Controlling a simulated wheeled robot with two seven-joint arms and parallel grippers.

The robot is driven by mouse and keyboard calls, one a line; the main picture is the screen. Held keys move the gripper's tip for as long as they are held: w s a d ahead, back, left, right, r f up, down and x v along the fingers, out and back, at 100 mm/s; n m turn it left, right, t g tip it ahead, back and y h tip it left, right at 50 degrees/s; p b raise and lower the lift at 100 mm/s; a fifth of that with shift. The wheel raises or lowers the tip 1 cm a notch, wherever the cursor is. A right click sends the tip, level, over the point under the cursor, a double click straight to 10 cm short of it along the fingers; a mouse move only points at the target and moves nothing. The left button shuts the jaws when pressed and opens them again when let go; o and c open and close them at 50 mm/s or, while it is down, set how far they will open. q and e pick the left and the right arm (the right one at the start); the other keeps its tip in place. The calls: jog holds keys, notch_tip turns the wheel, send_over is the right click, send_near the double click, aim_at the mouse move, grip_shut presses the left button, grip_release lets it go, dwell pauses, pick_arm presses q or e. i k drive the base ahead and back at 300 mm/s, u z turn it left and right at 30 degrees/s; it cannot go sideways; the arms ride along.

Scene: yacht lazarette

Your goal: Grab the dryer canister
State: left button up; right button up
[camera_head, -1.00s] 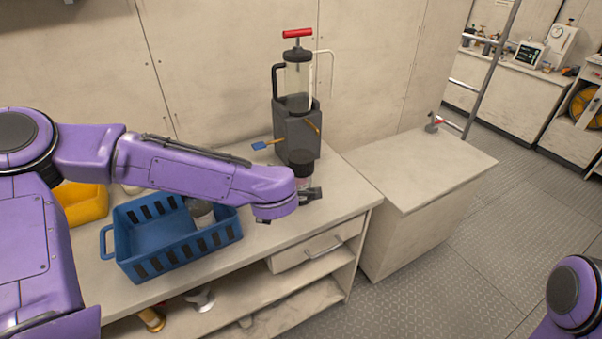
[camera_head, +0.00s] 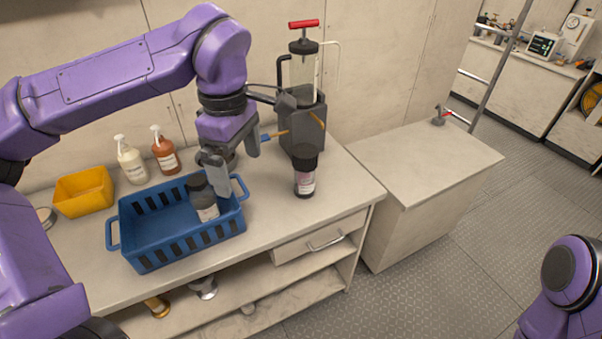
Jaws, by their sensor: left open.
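Two dark, black-lidded containers are in view, and I cannot read their labels to tell which is the dryer canister. One canister (camera_head: 305,180), with a pale and pinkish label, stands upright on the counter right of the basket. The other, a grey jar (camera_head: 206,208) with a light label, stands inside the right end of the blue basket (camera_head: 150,255). My left gripper (camera_head: 237,166) is open and empty, pointing down over the basket's back right corner, close to the grey jar. One finger partly overlaps that jar in the picture. My right gripper is out of view.
A grey pump unit (camera_head: 301,125) with a red handle stands behind the canister. Two pump bottles (camera_head: 131,163) (camera_head: 166,153) and a yellow bin (camera_head: 84,193) are at the back left. The counter's front right (camera_head: 340,195) and the lower cabinet top (camera_head: 425,165) are mostly clear.

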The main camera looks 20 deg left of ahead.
aim_at(304, 187)
jog(key=z, duration=0.05)
jog(key=i, duration=0.9)
